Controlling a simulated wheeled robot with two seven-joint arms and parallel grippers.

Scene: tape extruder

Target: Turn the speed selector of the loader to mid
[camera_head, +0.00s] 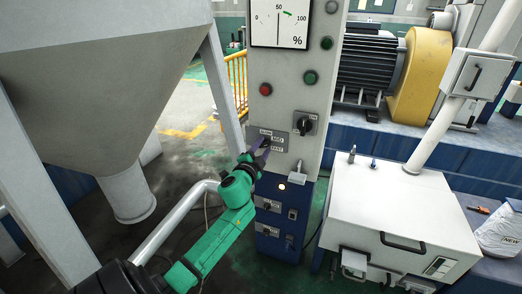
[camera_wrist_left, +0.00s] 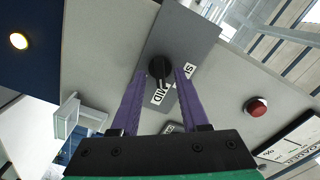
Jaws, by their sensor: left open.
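The speed selector is a black round knob (camera_wrist_left: 160,68) on a grey plate (camera_wrist_left: 190,30) in the left wrist view. White labels, one reading MID (camera_wrist_left: 159,97), lie beside it, partly hidden by a finger. My left gripper (camera_wrist_left: 161,76) has its two purple fingers apart, one on each side of the knob; I cannot tell whether they touch it. In the head view the gripper (camera_head: 259,157) is at the selector's labelled plate (camera_head: 279,138) on the grey panel, and the knob is hidden there. The right gripper is not in view.
A second black rotary switch (camera_head: 305,125) sits up and right of the selector plate. A red button (camera_head: 265,89) and a green button (camera_head: 310,77) are above. A hopper (camera_head: 100,70) stands left.

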